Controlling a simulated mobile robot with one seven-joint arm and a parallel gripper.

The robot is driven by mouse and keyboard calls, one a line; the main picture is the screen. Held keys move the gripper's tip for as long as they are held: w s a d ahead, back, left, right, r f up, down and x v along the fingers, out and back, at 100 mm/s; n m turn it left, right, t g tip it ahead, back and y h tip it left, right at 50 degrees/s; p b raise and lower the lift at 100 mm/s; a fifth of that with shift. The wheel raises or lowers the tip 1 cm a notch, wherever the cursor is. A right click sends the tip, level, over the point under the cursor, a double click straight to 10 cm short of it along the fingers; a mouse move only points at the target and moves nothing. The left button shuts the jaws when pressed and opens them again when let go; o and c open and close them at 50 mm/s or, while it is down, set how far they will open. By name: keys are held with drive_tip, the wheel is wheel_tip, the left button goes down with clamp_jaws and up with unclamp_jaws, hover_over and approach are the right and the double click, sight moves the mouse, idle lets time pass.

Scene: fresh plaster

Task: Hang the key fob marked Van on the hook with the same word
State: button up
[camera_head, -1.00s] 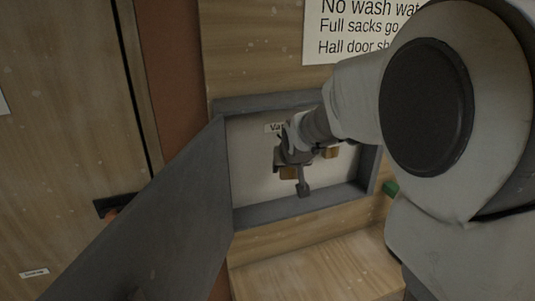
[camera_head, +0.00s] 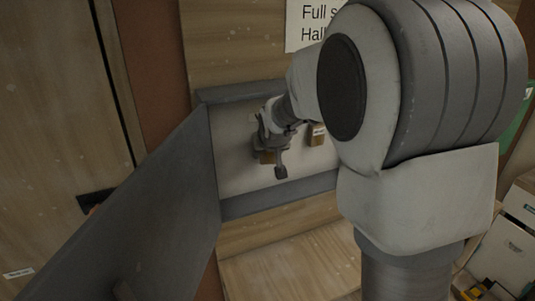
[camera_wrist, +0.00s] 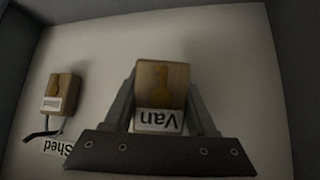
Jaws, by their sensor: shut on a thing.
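The wooden key fob marked Van (camera_wrist: 160,85) is between the two fingers of my gripper (camera_wrist: 160,97) in the wrist view. Its white label reads upside down there. My gripper (camera_head: 272,142) also shows in the head view, in front of the pale back panel of the open key cabinet (camera_head: 232,145). My gripper is shut on the fob, and a brown part of the fob (camera_head: 266,157) shows below it. The Van hook and its label are hidden in both current views. I cannot tell whether the fob touches a hook.
Another wooden fob (camera_wrist: 60,92) hangs near a Shed label (camera_wrist: 57,147); a fob also shows right of my gripper in the head view (camera_head: 317,135). The cabinet's grey door (camera_head: 150,215) stands open on the left. A wooden ledge (camera_head: 290,270) lies below.

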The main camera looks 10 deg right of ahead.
idle(0.4)
drive_tip(key=o, duration=1.5)
drive_tip(key=shift+c, duration=0.2)
drive_tip(key=d+b+v, duration=0.1)
drive_tip(key=b+v, duration=0.2)
drive_tip(key=v, duration=1.4)
drive_tip(key=s+f+g, duration=0.1)
drive_tip(key=s+f, duration=0.4)
drive_tip(key=s, duration=0.6)
drive_tip(key=s+f+g, duration=0.2)
drive_tip(key=s+f, duration=0.4)
drive_tip(key=s, duration=0.5)
drive_tip(key=shift+s+f+n+y, duration=0.2)
drive_tip(key=shift+f+n+y, duration=0.1)
drive_tip(key=shift+n, duration=0.1)
